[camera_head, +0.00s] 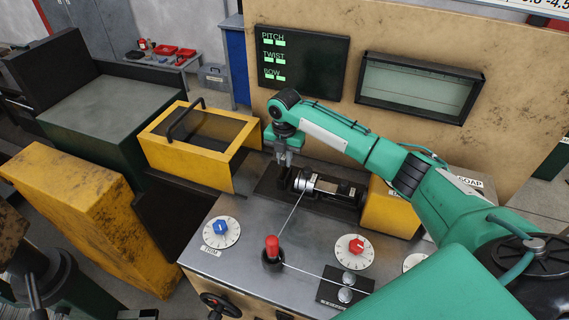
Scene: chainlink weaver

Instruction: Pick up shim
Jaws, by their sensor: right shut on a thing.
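My right arm (345,140) is green and reaches in from the right across the machine. My right gripper (284,160) points down at the left end of the silver-and-black spindle (325,186). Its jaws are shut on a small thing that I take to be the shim. The fingers hide most of it, so its shape is not clear. I cannot tell if it is clear of the dark bed (270,187) below. I cannot make out my left gripper.
A yellow bin with a black handle (155,150) stands left of the machine. The metal top holds a blue knob (220,227), a red knob (356,246) and a red-topped post (272,246). A wire runs between spindle and post. A display panel (303,60) is behind.

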